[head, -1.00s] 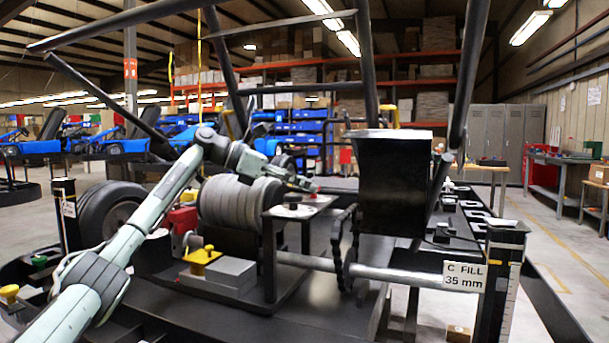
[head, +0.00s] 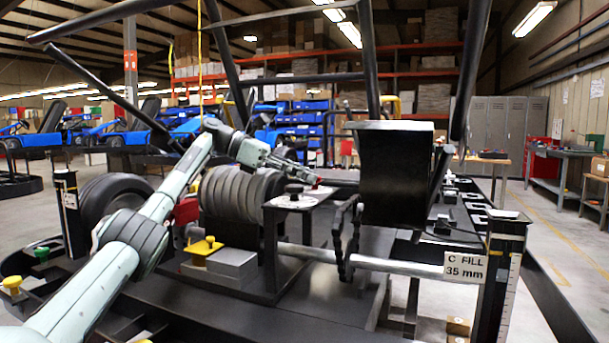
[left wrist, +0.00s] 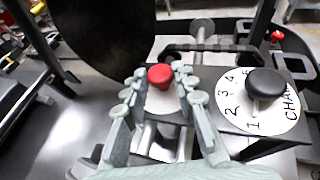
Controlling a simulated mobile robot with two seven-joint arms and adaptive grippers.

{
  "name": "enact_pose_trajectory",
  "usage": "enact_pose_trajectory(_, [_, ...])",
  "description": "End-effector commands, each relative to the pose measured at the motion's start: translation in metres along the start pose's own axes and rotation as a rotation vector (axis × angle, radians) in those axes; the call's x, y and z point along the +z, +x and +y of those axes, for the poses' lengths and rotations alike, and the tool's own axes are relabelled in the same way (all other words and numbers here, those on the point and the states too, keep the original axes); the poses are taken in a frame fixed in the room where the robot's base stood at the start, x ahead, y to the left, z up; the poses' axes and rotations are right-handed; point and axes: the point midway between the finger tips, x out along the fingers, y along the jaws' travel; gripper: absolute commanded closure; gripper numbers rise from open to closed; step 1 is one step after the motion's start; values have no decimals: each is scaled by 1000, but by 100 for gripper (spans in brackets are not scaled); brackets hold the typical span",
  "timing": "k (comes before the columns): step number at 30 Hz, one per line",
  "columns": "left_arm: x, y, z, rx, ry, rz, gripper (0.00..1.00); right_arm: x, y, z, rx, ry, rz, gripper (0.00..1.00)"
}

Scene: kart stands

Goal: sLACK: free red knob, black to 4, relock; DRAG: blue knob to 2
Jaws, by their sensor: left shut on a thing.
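My left gripper (left wrist: 165,84) has its fingers on both sides of the red knob (left wrist: 160,76) and is shut on it. In the head view the left gripper (head: 310,179) is at the far side of the small black stand. The black knob (left wrist: 266,84) sits on a white numbered dial (left wrist: 244,112) just right of the gripper, apart from it. The knob covers part of the dial, so its exact setting is hard to read. The black knob also shows on the stand (head: 293,189). I cannot make out the blue knob. My right gripper is out of view.
A black box-shaped seat or panel (head: 397,180) stands right of the dial stand, with a chain (head: 347,235) and a steel axle (head: 400,264) below. Ribbed grey drum (head: 240,193) and tyre (head: 111,210) lie left. Frame tubes rise above. Another red knob (left wrist: 277,36) shows beyond the dial.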

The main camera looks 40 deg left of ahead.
Motion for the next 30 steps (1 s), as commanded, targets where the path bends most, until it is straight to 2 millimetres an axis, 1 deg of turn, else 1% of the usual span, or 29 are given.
enact_pose_trajectory(2, [0, 0, 0, -1, 0, 2, 100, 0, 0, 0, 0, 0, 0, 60])
enact_pose_trajectory(3, [-1, 0, 0, -1, 0, 2, 71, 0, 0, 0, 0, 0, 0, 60])
enact_pose_trajectory(7, [-1, 0, 0, 0, -1, 2, 55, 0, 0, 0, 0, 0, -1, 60])
enact_pose_trajectory(17, [0, -2, 0, 1, -1, 1, 54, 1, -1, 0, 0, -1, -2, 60])
enact_pose_trajectory(20, [0, -13, 1, 3, -2, 0, 54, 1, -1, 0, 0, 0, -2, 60])
enact_pose_trajectory(27, [0, -54, 0, 3, -3, -1, 54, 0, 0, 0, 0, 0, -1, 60])
enact_pose_trajectory(30, [1, -65, 0, 2, -2, -1, 54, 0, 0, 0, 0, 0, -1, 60])
